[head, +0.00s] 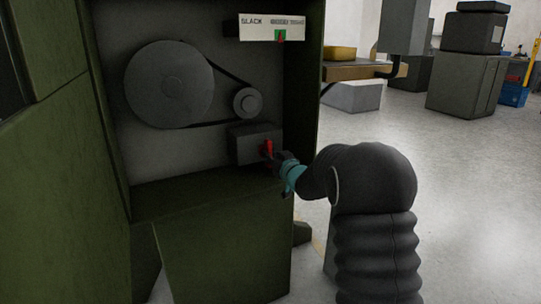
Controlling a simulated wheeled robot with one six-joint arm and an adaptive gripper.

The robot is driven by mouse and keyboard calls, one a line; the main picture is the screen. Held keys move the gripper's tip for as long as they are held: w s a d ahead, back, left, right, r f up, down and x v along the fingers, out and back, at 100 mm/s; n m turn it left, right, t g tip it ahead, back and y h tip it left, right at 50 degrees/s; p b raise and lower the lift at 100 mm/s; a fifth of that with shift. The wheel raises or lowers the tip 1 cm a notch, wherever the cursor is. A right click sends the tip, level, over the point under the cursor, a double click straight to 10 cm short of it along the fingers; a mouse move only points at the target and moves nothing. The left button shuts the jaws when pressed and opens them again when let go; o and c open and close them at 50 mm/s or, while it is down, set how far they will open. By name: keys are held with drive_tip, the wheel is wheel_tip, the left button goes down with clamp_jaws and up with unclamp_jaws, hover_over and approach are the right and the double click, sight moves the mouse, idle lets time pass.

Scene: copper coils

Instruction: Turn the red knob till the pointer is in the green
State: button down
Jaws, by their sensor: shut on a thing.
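The red knob (267,149) sits on the front of a dark grey box below the small pulley. My gripper (274,156) reaches it from the right and is shut on it, partly hiding it. The white gauge (258,22) is above, with "SLACK" at its left end and other lettering too small to read surely. A green patch (280,36) shows on the gauge's lower right part. A small red pointer appears at or over the green patch, but it is too small to tell its exact place.
A large pulley (170,84) and a small pulley (247,101) are joined by a black belt inside the open green cabinet (225,240). The cabinet's right wall stands close to my arm. Open floor (460,190) lies to the right, with grey cabinets behind.

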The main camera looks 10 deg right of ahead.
drive_tip(key=shift+f, duration=0.15)
drive_tip(key=c, duration=1.1)
unclamp_jaws()
drive_tip(key=v, duration=1.2)
drive_tip(key=shift+s, duration=0.1)
